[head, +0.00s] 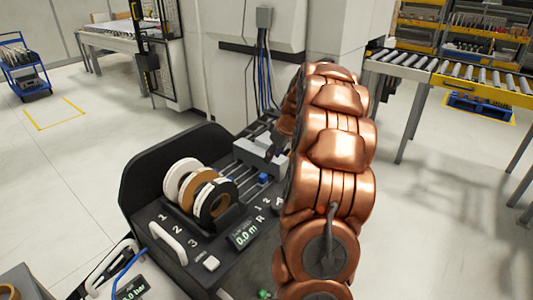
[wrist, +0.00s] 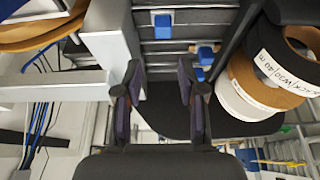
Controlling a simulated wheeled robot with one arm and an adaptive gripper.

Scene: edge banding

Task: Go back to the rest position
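My gripper (wrist: 159,78) is open in the wrist view, its two dark fingers apart with nothing between them. Dark machine surface and metal rails show beyond the fingertips. In the head view my copper-coloured arm arches up on the right and bends down behind, so the gripper is mostly hidden beside the grey block (head: 262,155) of the edge banding station (head: 150,165).
Rolls of white (head: 176,171), brown (head: 191,186) and black-edged (head: 215,205) banding stand in the station's holder, left of my arm. A roller conveyor (head: 455,77) is at the back right. A blue cart (head: 25,75) stands far left. Open floor lies on both sides.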

